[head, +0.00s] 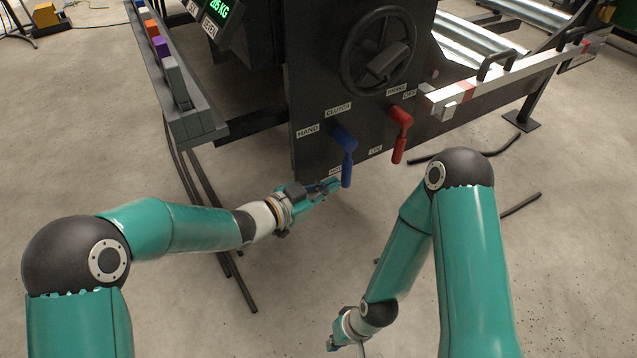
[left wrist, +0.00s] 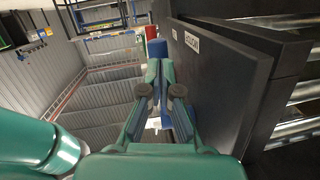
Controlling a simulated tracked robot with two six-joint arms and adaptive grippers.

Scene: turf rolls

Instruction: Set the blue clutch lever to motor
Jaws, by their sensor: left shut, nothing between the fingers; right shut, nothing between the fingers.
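The blue clutch lever (head: 346,155) is on the dark panel, under a CLUTCH label (head: 338,109). Its handle hangs nearly straight down, beside a lower label partly hidden behind it, of which "MO" shows. A HAND label (head: 307,131) is to its upper left. My left gripper (head: 331,186) is shut and empty, at the lower end of the handle on its left; I cannot tell if they touch. In the left wrist view, blue of the lever (left wrist: 157,47) shows just past the fingertips. My right gripper (head: 338,343) is shut and low at the bottom edge, far from the panel.
A red lever (head: 400,132) hangs to the right of the blue one, with a BRAKE label above. A black handwheel (head: 380,50) is above both. A grey rail with coloured blocks (head: 178,85) juts out at left. The floor in front is open.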

